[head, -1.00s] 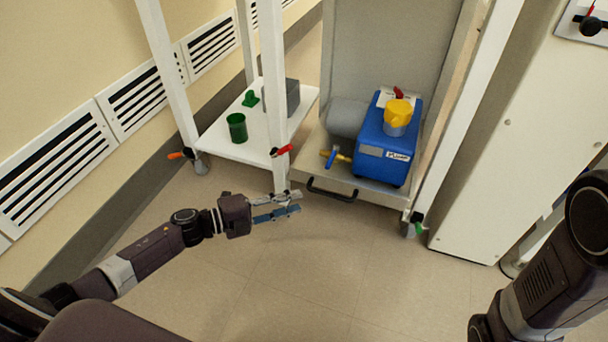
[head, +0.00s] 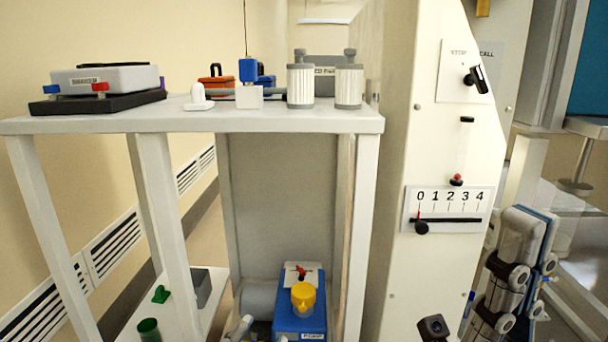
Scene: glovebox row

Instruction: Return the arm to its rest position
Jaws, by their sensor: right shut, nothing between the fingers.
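My right gripper (head: 533,216) is at the lower right, in front of the cream cabinet's right side. Its two long grey, blue-edged fingers point up and lie close together, with nothing between them. It touches nothing that I can make out. Part of its arm is cut off by the bottom edge.
A white bench (head: 270,121) holds a shaker (head: 105,78) and several small items. Below it is a blue pump (head: 300,325) with a yellow cap. The cream cabinet (head: 405,140) carries a 0-4 slider scale (head: 447,209), its black knob (head: 421,228) near 0.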

